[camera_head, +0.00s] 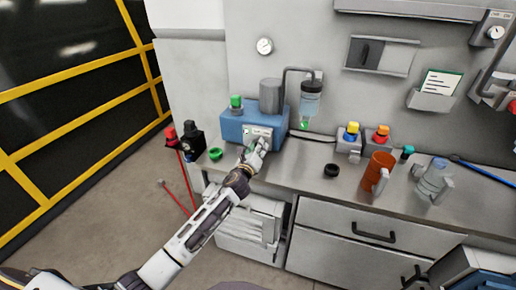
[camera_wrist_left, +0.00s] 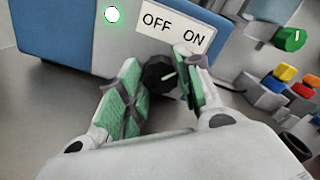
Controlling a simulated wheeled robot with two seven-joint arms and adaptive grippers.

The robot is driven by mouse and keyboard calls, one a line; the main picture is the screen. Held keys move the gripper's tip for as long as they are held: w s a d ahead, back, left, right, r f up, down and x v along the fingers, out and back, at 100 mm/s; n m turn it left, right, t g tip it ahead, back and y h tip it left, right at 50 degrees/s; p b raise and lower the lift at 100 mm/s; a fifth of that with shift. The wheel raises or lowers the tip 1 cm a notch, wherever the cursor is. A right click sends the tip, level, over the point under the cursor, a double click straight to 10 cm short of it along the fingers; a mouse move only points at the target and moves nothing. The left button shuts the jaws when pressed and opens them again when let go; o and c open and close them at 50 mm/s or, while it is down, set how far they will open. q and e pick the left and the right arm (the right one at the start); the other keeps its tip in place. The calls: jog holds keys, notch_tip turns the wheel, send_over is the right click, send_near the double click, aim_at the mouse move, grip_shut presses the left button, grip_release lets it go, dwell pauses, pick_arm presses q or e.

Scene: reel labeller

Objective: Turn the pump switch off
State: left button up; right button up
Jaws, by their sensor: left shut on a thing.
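The pump unit is a blue box (camera_head: 232,125) on the bench, with a grey cylinder on top. Its front has a white OFF/ON label (camera_wrist_left: 175,28) and a round black switch knob (camera_wrist_left: 158,74) below it. A white mark on the knob appears to point to the right, roughly toward the ON side. A round light (camera_wrist_left: 112,14) with a green rim glows beside the label. My left gripper (camera_head: 254,150) is at the box front. Its green-padded fingers, seen in the left wrist view (camera_wrist_left: 155,88), are shut on the knob. In the head view the gripper hides the knob.
A clear bottle (camera_head: 310,100) hangs beside the pump. A green cap (camera_head: 215,154) and a black ring (camera_head: 331,170) lie on the bench. Coloured knob boxes (camera_head: 350,140) and an orange mug (camera_head: 377,172) stand to the right. Drawers (camera_head: 350,222) are below the bench top.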

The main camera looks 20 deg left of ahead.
pick_arm(q)
jog(key=shift+n, duration=2.9)
jog(key=n, duration=0.3)
jog(key=shift+n, duration=0.8)
jog(key=shift+a+n, duration=0.1)
jog(key=shift+n, duration=0.4)
jog(key=n+p, duration=0.1)
jog(key=n, duration=0.2)
jog(key=shift+f, duration=0.1)
jog(key=shift+n, duration=0.6)
jog(key=shift+n+p, duration=0.4)
jog(key=shift+n, duration=0.6)
jog(key=o, duration=1)
pick_arm(e)
jog(key=s, duration=0.1)
jog(key=s+r, duration=0.1)
jog(key=s, duration=0.1)
jog(key=shift+s+d, duration=0.2)
jog(key=shift+s, duration=0.1)
